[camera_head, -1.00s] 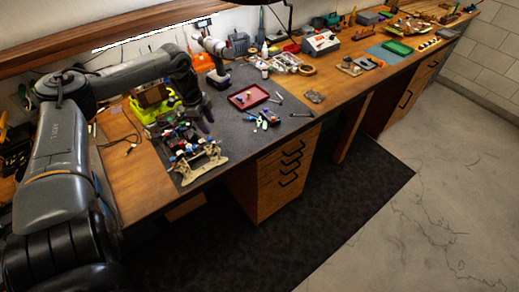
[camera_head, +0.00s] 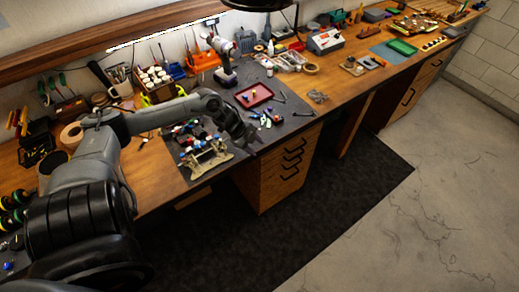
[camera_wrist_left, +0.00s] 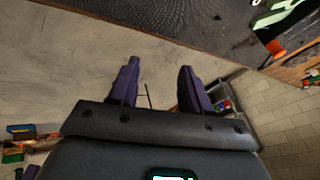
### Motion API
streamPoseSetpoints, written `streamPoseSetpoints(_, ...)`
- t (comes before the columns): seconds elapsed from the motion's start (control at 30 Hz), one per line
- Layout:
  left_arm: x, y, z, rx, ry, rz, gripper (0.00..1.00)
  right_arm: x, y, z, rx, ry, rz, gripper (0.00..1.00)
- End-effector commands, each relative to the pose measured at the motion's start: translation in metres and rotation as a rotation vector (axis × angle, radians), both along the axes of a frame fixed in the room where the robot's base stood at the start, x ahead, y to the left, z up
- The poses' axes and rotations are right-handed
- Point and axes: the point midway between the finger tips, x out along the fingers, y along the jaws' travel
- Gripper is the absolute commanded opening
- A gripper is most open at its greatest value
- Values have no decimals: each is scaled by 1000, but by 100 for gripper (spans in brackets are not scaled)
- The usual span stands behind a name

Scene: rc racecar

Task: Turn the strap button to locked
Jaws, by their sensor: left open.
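The RC racecar parts, blue, red and dark, sit with a tan stand (camera_head: 205,158) at the front left of the grey work mat. I cannot make out the strap button; it is too small or hidden. My left gripper (camera_head: 252,146) is at the mat's front edge, to the right of the stand and apart from it. In the left wrist view its two dark fingers (camera_wrist_left: 158,72) are spread with nothing between them, with floor behind. My right gripper is not in view.
Small coloured parts (camera_head: 268,119) lie on the mat beyond the gripper. A red tray (camera_head: 254,95) and a drill (camera_head: 222,62) are farther back. A drawer cabinet (camera_head: 275,170) stands below the bench's front edge. Open floor lies to the right.

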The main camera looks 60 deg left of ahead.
Motion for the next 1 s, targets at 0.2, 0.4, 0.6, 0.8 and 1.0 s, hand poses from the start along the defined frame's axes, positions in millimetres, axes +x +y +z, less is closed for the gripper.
streamPoseSetpoints(0.2,3,-22,-7,9,-32,1,48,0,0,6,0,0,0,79)
streamPoseSetpoints(0.4,3,-29,-10,14,-41,2,48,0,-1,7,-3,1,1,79)
streamPoseSetpoints(0.6,4,-29,-11,15,-43,2,48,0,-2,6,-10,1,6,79)
streamPoseSetpoints(0.8,4,-29,-11,14,-42,2,48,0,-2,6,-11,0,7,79)
streamPoseSetpoints(1.0,2,-41,-16,16,-49,9,48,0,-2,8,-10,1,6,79)
